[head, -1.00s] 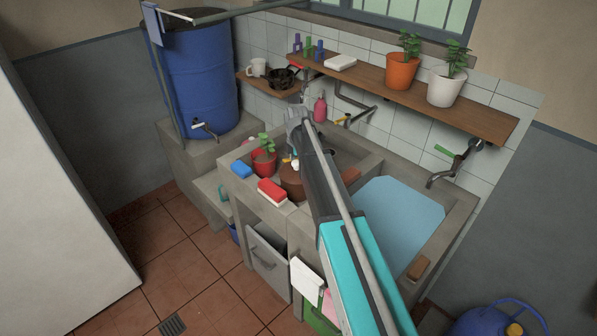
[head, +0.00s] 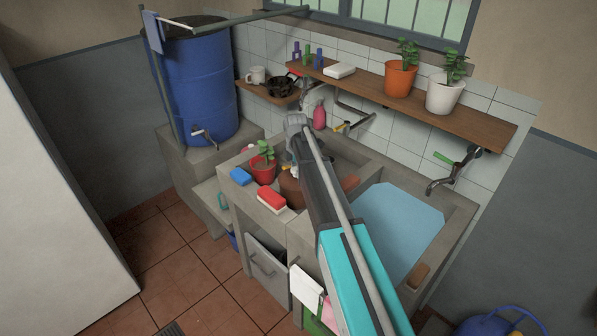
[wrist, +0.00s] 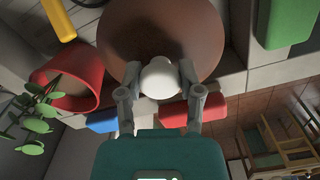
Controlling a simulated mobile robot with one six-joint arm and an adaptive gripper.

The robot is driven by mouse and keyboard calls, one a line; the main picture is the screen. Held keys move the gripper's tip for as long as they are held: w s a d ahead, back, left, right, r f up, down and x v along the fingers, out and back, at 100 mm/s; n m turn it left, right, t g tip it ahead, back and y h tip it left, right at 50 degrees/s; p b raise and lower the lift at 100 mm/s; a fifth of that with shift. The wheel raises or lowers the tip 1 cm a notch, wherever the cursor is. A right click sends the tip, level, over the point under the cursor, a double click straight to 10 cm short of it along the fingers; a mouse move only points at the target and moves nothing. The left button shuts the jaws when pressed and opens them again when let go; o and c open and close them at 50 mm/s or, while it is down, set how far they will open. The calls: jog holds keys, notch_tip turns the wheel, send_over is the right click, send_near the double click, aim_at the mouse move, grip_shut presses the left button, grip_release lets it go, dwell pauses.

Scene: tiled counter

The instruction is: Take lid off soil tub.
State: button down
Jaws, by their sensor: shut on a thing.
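The brown soil tub (head: 291,191) stands on the concrete counter between the red plant pot and the basin, partly hidden by my arm in the head view. In the wrist view its round brown lid (wrist: 150,28) fills the top middle, with a white knob (wrist: 159,79) near the lid's edge in this view. My gripper (wrist: 157,72) has a finger on each side of the knob and is shut on it. I cannot tell whether the lid is seated on the tub or raised. In the head view the fingers are mostly hidden by my arm.
A red plant pot (head: 262,170), a blue block (head: 240,176) and a red-and-white sponge (head: 271,198) stand close left of the tub. A water-filled basin (head: 396,222) lies to the right. A wooden shelf (head: 420,98) with potted plants runs above.

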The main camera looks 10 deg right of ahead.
jog(key=shift+r+p, duration=1.4)
jog(key=shift+r, duration=0.1)
jog(key=s+r+p, duration=0.9)
jog(key=s, duration=0.5)
jog(key=shift+a+r+p, duration=0.25)
jog(key=shift+r+p, duration=0.15)
jog(key=shift+s+f+b, duration=0.1)
jog(key=shift+f+b, duration=0.45)
jog(key=shift+f, duration=0.05)
jog(key=shift+s, duration=0.15)
